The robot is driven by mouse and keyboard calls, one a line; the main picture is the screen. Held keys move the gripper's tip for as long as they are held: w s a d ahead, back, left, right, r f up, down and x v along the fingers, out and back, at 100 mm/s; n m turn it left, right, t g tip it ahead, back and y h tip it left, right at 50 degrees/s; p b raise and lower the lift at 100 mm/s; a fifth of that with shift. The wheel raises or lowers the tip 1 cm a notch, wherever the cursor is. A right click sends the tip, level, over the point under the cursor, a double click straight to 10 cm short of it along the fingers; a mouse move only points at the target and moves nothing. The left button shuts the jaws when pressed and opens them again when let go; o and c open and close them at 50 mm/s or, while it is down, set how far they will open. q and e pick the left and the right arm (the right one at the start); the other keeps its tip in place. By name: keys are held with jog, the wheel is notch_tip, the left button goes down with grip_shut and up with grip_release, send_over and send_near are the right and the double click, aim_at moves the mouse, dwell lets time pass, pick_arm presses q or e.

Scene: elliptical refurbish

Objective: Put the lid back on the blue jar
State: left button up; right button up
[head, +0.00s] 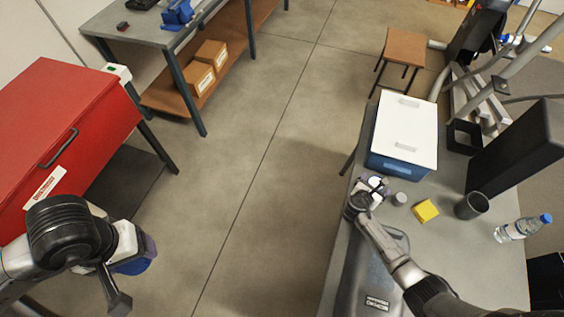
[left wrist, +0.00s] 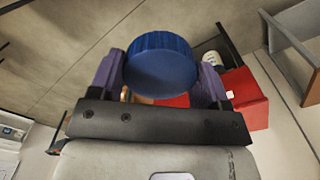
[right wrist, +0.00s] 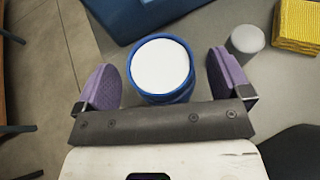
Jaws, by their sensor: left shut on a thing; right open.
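The blue jar (right wrist: 166,97) stands on the grey table at the right, its round top showing white inside a blue rim. In the right wrist view it is between the purple fingers of my right gripper (right wrist: 165,80), which is open with a gap on each side. In the head view my right gripper (head: 374,190) partly hides the jar. My left gripper (head: 138,255) is shut on the blue lid (left wrist: 161,63), a ribbed disc between its purple fingers. It holds the lid above the floor at the left, far from the jar.
Near the jar are a small grey cylinder (head: 400,199), a yellow block (head: 425,211), a dark cup (head: 471,206) and a water bottle (head: 522,229). A blue box with a white top (head: 402,165) stands behind. A red cabinet (head: 62,125) is at the left; open floor lies between.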

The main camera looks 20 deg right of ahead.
jog(key=shift+c, duration=0.4)
jog(key=c, duration=1.2)
jog(key=shift+r, duration=0.2)
pick_arm(q)
jog(key=shift+r+p, duration=0.85)
pick_arm(e)
notch_tip(320, 180, up, 4)
jog(key=shift+r, duration=0.2)
pick_arm(q)
notch_tip(320, 180, up, 2)
jog(key=shift+r+p, duration=0.15)
jog(key=shift+p, duration=1)
pick_arm(e)
jog(key=s+r, duration=0.2)
jog(key=s, duration=0.1)
jog(key=s+d+r, duration=0.1)
jog(key=s+r, duration=0.1)
jog(key=s, duration=0.2)
jog(key=s+d+r, duration=0.1)
jog(key=s+r, duration=0.1)
jog(key=s, duration=0.2)
jog(key=shift+s+d+r, duration=0.15)
jog(key=shift+s+d, duration=0.05)
